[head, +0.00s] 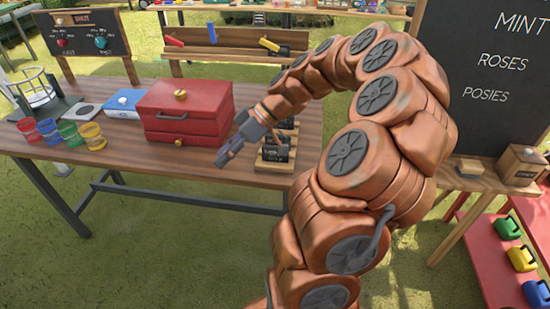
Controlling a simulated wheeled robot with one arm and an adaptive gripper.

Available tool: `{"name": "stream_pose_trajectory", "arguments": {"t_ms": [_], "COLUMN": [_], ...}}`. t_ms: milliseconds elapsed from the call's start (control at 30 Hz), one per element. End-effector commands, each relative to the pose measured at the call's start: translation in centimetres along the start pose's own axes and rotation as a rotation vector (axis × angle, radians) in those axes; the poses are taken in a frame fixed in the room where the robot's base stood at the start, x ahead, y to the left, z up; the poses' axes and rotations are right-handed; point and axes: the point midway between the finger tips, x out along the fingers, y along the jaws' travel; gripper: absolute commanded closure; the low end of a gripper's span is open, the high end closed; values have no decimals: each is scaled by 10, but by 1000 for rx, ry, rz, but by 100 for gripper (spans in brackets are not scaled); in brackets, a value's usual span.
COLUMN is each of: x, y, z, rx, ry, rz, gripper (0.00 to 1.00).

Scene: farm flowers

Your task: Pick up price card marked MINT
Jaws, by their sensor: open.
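Several small dark price cards stand in a wooden rack (270,166) near the right end of the wooden table. The front card (275,154) has pale lettering that looks like MINT, but it is too small to read surely. The cards behind it are partly hidden by my arm. My gripper (226,157) is open and seems empty. It is just left of the rack, between it and the red toolbox, with its fingers pointing down and left. I cannot tell its exact height or whether it touches anything.
The red toolbox (185,112) stands close left of my gripper. Colored cups (70,134), a blue box (125,103) and a wire stand (36,92) are farther left. A chalkboard (500,75) listing MINT, ROSES and POSIES stands at right. The table's front strip (160,165) is clear.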

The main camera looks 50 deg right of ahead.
Motion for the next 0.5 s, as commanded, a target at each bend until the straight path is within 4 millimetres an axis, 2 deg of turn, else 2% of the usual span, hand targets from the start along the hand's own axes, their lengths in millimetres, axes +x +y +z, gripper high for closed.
{"name": "stream_pose_trajectory", "arguments": {"t_ms": [33, 200, 300, 400, 500], "x": [-12, -57, -77, -93, -102], "y": [26, 88, 113, 127, 135], "z": [16, 67, 100, 124, 140], "rx": [-12, -95, -128, -152, -165], "ry": [61, 221, 277, 308, 325], "rz": [33, 172, 251, 314, 353], "gripper": [54, 54, 54, 54, 54]}}
